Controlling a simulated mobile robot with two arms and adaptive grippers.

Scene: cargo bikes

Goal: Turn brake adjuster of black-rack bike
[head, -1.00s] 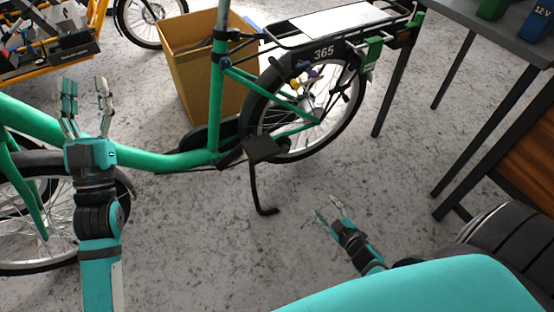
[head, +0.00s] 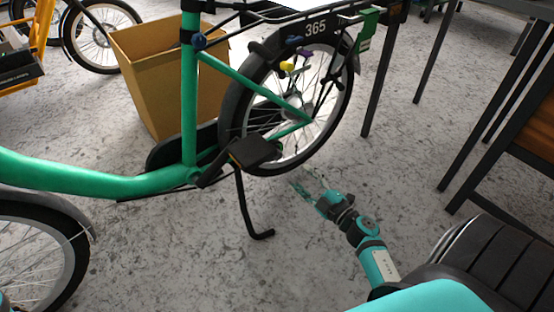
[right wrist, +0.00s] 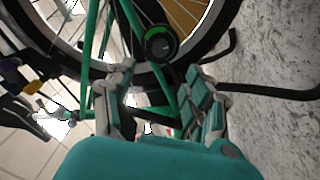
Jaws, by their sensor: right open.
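The green bike's frame (head: 188,100) shows in the head view, with its rear wheel (head: 335,110) and a black rack (head: 275,15) above a plate reading 365. Small yellow (head: 288,66) and purple coloured parts sit by the upper rear wheel; I cannot tell which is the brake adjuster. My right gripper (head: 303,182) is open and empty, low beside the rear wheel and right of the black pedal (head: 254,151). In the right wrist view, a round black knob with a green arc (right wrist: 158,43) lies beyond the open fingers (right wrist: 158,78). My left gripper is out of view.
A kickstand (head: 245,205) reaches the floor below the pedal. A cardboard-coloured bin (head: 150,80) stands behind the frame. Dark table legs (head: 495,120) stand at the right. The speckled floor (head: 180,255) in front of the bike is mostly clear.

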